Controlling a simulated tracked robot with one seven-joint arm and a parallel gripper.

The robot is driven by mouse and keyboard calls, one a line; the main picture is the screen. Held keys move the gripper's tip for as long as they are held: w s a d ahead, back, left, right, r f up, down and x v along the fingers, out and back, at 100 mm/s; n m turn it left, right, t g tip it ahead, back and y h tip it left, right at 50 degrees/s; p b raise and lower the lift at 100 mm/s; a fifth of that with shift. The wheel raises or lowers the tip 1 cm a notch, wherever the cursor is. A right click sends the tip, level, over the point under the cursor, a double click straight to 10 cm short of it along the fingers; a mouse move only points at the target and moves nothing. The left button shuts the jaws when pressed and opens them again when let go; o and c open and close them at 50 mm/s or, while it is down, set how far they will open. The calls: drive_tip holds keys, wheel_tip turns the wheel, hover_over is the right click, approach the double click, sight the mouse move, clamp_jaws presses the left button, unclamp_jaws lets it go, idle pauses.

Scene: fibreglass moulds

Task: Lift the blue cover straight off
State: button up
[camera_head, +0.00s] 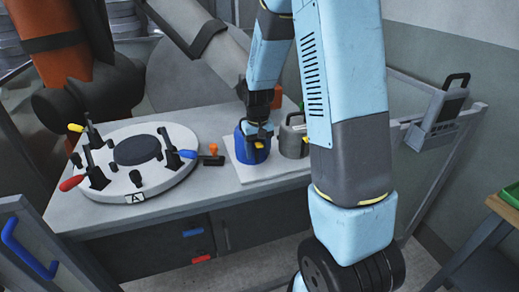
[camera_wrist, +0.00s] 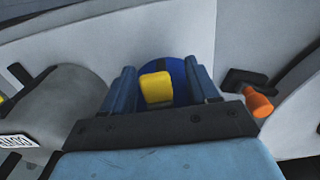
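The blue cover (camera_head: 248,154) stands upright on a white board (camera_head: 262,180) on the bench. My gripper (camera_head: 258,134) is right above it, pointing down, and hides part of its top. In the wrist view the blue cover (camera_wrist: 182,82) shows between and beyond my fingers (camera_wrist: 158,88). A yellow block-shaped grip (camera_wrist: 157,88) on the cover lies between the two fingers. The fingers look spread, with a small gap on each side of the grip. The cover's underside and what it covers are hidden.
A grey cover (camera_head: 292,142) stands close to the right of the blue one. An orange-handled clamp (camera_head: 213,150) is to the left. A round white mould (camera_head: 168,180) marked A carries toggle clamps with red, blue and yellow handles.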

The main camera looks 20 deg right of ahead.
clamp_jaws()
drive_tip(key=shift+r, duration=2.5)
